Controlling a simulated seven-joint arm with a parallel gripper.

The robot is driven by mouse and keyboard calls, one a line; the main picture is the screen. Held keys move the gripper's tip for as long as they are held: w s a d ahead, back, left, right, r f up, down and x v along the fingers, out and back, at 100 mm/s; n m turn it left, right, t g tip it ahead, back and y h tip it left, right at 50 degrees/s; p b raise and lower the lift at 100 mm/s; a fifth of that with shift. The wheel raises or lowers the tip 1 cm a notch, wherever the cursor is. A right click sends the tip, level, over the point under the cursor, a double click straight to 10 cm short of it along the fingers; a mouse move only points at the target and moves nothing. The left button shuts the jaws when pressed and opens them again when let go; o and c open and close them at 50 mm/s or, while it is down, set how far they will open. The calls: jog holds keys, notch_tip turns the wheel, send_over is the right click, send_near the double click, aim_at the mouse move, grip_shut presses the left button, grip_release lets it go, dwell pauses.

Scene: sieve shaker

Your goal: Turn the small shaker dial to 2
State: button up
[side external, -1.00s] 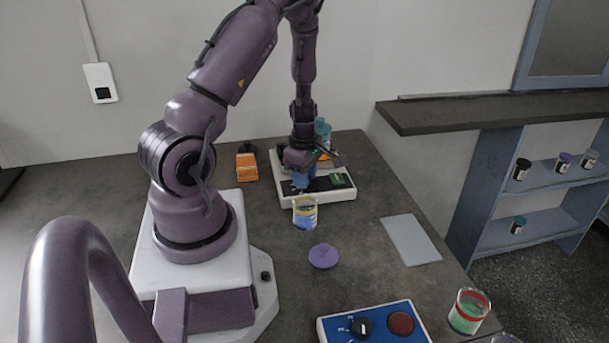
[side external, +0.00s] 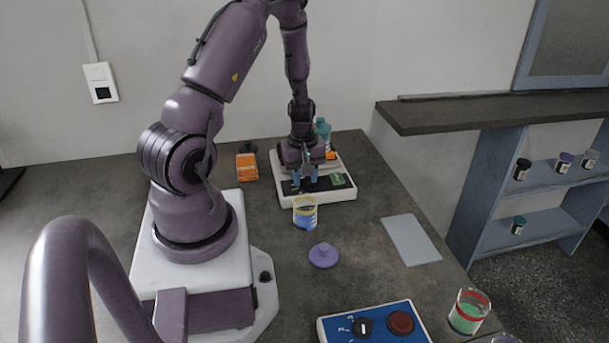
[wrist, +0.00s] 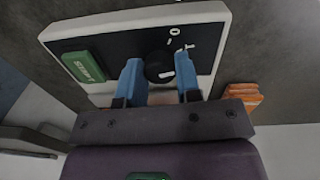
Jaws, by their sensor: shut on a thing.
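The small shaker (side external: 343,193) is a white box with a black panel at the back of the table. In the wrist view, its white rim (wrist: 140,19), green START button (wrist: 84,66) and round black dial (wrist: 157,66) show. The dial has a white pointer mark, and a few white scale marks sit beside it; I cannot read its setting for sure. My gripper (side external: 302,183) points down over the panel. Its two blue fingers (wrist: 158,75) are shut on the dial, one on each side. In the side view the fingers hide the dial.
A glass jar with yellow and blue bands (side external: 305,212) stands just in front of the shaker. An orange stack (side external: 247,167) is to its left, a teal-capped bottle (side external: 322,130) behind. A purple lid (side external: 323,256), grey mat (side external: 411,240) and blue control box (side external: 383,313) lie nearer.

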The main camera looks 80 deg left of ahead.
aim_at(302, 177)
jog(key=m, duration=0.6)
jog(key=shift+m, duration=0.3)
dwell(0.4)
jog(key=o, duration=0.9)
jog(key=r, duration=1.3)
jog(key=shift+s+a, duration=0.1)
jog(key=shift+s, duration=0.1)
